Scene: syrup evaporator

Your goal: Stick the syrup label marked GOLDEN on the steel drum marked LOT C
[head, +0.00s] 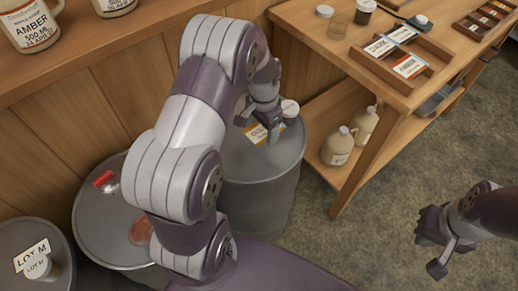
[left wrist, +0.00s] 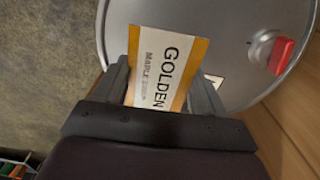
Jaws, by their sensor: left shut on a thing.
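The GOLDEN label (left wrist: 165,65), white with orange edges, lies between the fingers of my left gripper (left wrist: 165,95) in the left wrist view. That gripper is shut on it. In the head view, the label (head: 257,133) is at the top of the right-hand steel drum (head: 262,170), under my left gripper (head: 262,118). I cannot tell whether it touches the lid. In the left wrist view, a white plate (left wrist: 214,81) on the drum lid (left wrist: 225,25) is mostly hidden by a finger, so its lot mark is unreadable. My right gripper (head: 437,252) is open and empty above the floor.
A red cap (left wrist: 281,55) sits on the lid. Another drum (head: 100,225) and a LOT M drum (head: 60,270) stand left. A wooden bench (head: 330,70) holds DARK (head: 385,46) and AMBER (head: 409,66) labels. Jugs (head: 338,147) stand on its lower shelf. The right floor is clear.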

